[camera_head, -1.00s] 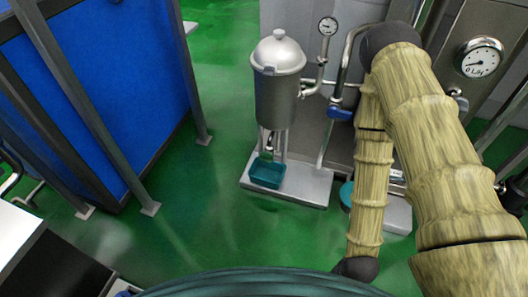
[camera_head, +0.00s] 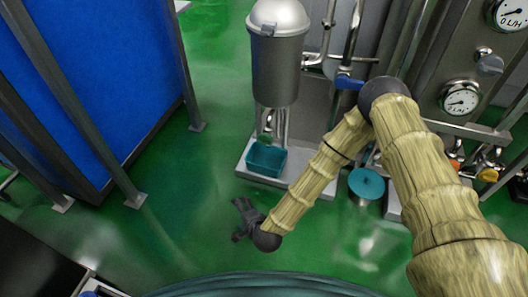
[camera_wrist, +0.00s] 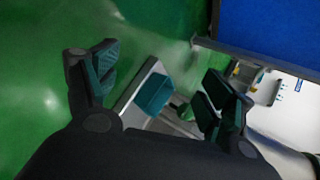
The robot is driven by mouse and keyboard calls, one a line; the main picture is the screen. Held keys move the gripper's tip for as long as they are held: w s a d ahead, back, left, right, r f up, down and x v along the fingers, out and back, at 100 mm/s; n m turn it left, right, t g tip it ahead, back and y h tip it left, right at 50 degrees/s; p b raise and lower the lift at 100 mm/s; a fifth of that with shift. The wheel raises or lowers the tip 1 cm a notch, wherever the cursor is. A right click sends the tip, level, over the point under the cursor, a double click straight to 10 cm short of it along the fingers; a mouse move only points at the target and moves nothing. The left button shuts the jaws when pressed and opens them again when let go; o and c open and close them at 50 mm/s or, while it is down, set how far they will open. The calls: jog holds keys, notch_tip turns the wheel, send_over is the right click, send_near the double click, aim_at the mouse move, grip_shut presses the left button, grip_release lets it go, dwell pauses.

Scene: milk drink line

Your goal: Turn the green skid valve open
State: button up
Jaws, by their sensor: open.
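A small green part (camera_head: 265,138), seemingly the green skid valve, shows under the steel tank (camera_head: 276,70) in the head view, just above a teal tray (camera_head: 266,160). It is too small to tell its handle angle. In the wrist view a small green patch (camera_wrist: 180,99) shows beside the teal tray (camera_wrist: 152,93), partly hidden by a finger. My gripper (camera_head: 245,215) is in front of the skid and left of my forearm, over the green floor. In the wrist view my gripper (camera_wrist: 157,76) has its fingers wide apart, with nothing held.
The pale skid base (camera_head: 297,183) carries the tank and tray. A teal-lidded can (camera_head: 366,184) is to its right. A blue-handled valve (camera_head: 348,83) is on the pipes. A blue panel (camera_head: 90,70) with grey posts stands left. Green floor between is clear.

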jog(key=w+a+f+m+t+b, duration=0.35)
jog(key=w+m+b, duration=0.25)
jog(key=w, duration=0.3)
jog(key=m+t+h+b, duration=0.5)
jog(key=m+h+b, duration=0.6)
jog(key=m+b, duration=0.7)
send_near(264, 143)
jog(key=m+p, duration=0.2)
jog(key=b+x, duration=0.4)
jog(key=x, duration=0.6)
jog(key=shift+w, duration=0.35)
jog(key=c, duration=0.8)
